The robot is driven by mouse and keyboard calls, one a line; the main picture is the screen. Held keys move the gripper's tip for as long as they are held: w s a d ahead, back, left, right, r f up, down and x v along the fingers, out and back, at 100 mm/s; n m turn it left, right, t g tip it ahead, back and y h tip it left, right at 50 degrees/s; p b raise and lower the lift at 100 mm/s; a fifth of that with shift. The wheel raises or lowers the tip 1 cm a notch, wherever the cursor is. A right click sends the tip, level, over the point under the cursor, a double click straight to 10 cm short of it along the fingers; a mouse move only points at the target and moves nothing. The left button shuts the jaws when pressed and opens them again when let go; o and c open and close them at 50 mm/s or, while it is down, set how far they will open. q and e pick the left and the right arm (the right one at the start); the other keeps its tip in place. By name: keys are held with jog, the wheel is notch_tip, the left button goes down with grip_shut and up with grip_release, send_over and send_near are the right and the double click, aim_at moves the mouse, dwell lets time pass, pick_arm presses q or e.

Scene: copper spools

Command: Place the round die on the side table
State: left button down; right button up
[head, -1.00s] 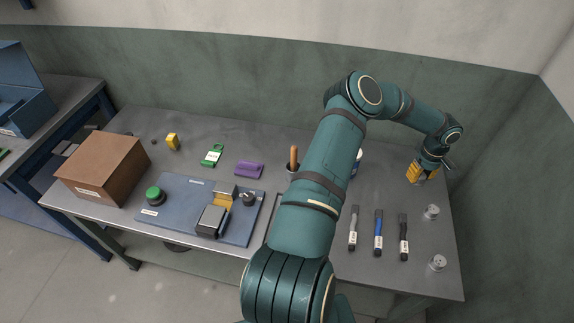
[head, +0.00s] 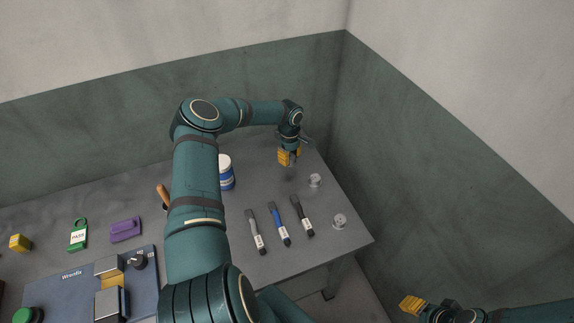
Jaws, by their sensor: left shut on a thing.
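My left gripper (head: 289,158) is shut, with yellow fingers pointing down, above the far right part of the grey workbench (head: 270,268). A dark shadow lies on the bench below it. What it holds is hidden by the fingers. Two short round metal pieces, one farther back (head: 315,180) and one nearer the front (head: 340,221), stand to its right; I cannot tell whether either is the round die. My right gripper (head: 411,304) shows at the bottom right, off the bench; its opening cannot be made out. The side table is not in this view.
Three brushes, grey (head: 256,233), blue (head: 279,225) and black (head: 301,217), lie in front of the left gripper. A blue-white can (head: 226,174) stands behind my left arm. Walls close off the back and right.

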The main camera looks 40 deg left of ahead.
aim_at(290, 169)
pick_arm(q)
jog(key=shift+f, duration=2.1)
jog(key=shift+f, duration=0.2)
jog(key=c, duration=0.6)
grip_release()
jog(key=shift+c, duration=0.2)
jog(key=shift+r, duration=0.1)
jog(key=shift+r, duration=0.25)
notch_tip(290, 169, up, 12)
jog(key=shift+a+f, duration=0.1)
jog(key=shift+f, duration=0.1)
